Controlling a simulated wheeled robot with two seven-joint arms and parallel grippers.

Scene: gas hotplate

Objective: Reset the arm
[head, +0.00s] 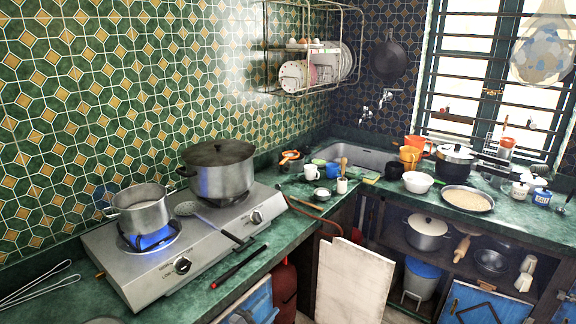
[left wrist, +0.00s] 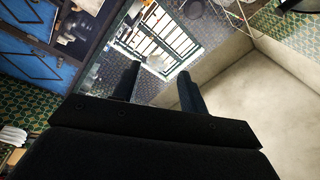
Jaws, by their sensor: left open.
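My left gripper (left wrist: 158,72) shows in the left wrist view as two dark fingers spread apart, with nothing between them. Beyond them are a barred window, the dark tiled wall and a pale plain surface, seen tilted. I cannot make out either gripper or arm clearly in the head view. The gas hotplate (head: 128,262) stands on the green counter. A blue flame (head: 150,240) burns under the small open pot (head: 141,214) on its left burner. A large lidded pot (head: 219,176) sits on the right burner.
A skimmer (head: 187,208) lies across the hotplate and a red-black tool (head: 238,267) lies on the counter in front. Metal wire utensils (head: 35,290) lie at left. Cups, a sink (head: 355,155) and bowls fill the back. A wire rack (head: 297,60) hangs above. A pale board (head: 350,280) leans below.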

